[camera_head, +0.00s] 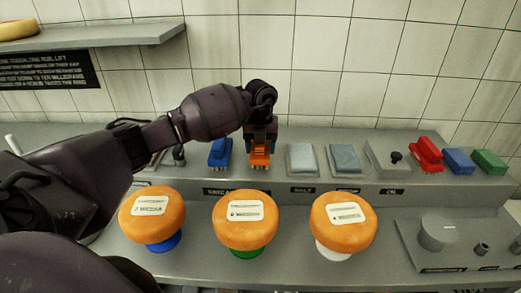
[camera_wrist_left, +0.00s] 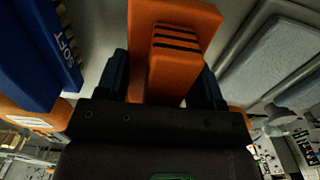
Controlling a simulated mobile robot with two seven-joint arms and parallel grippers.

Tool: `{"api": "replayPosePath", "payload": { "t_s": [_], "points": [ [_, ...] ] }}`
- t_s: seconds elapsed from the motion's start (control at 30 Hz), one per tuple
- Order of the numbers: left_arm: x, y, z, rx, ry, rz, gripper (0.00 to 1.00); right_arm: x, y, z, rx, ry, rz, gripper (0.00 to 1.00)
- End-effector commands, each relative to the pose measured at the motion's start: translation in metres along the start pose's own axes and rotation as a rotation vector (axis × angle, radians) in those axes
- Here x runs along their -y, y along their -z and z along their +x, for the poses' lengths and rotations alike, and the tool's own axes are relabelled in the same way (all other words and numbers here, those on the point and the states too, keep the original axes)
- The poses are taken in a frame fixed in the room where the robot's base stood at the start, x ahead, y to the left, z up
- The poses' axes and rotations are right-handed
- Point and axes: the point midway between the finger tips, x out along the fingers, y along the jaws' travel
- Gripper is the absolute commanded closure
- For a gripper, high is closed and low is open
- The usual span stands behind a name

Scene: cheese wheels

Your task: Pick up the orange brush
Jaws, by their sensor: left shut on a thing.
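The orange brush (camera_head: 260,157) is at the back shelf of the bench in the head view, between a blue brush and a grey cloth. My left gripper (camera_head: 261,138) comes down on it from above. In the left wrist view the orange brush (camera_wrist_left: 172,60) lies between the two fingers of my left gripper (camera_wrist_left: 165,82), which are shut on its raised handle. I cannot tell whether the brush still touches the shelf. My right gripper is not in view.
A blue brush (camera_head: 220,152) stands close to the left. Grey cloths (camera_head: 302,158) lie to the right, then red (camera_head: 426,153), blue and green brushes. Three orange cheese wheels (camera_head: 245,219) on stands are in front. A wall shelf (camera_head: 105,36) is at upper left.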

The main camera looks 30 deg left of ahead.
Motion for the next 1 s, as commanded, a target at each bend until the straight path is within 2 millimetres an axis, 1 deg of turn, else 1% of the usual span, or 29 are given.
{"api": "replayPosePath", "payload": {
  "t_s": [0.17, 0.23, 0.4, 0.6, 0.7, 0.8, 1.0],
  "points": [
    [0.000, -0.001, -0.033, 0.006, 0.003, 0.001, 0.67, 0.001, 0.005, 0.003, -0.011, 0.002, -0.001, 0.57],
    [0.000, -0.001, -0.051, 0.007, 0.001, 0.001, 0.67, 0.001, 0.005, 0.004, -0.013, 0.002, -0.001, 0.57],
    [0.000, -0.001, -0.096, 0.006, 0.002, 0.001, 0.67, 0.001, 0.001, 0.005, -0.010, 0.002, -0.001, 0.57],
    [0.000, -0.001, -0.143, 0.005, 0.001, 0.000, 0.67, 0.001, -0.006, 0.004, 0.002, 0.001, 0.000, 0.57],
    [0.000, -0.001, -0.162, 0.004, 0.002, 0.000, 0.67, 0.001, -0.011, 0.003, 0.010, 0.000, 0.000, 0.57],
    [0.000, 0.000, -0.175, 0.003, 0.002, 0.000, 0.67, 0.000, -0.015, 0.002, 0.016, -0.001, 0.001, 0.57],
    [0.000, 0.000, -0.190, 0.001, 0.001, 0.000, 0.67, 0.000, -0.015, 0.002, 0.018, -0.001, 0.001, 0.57]
  ]
}}
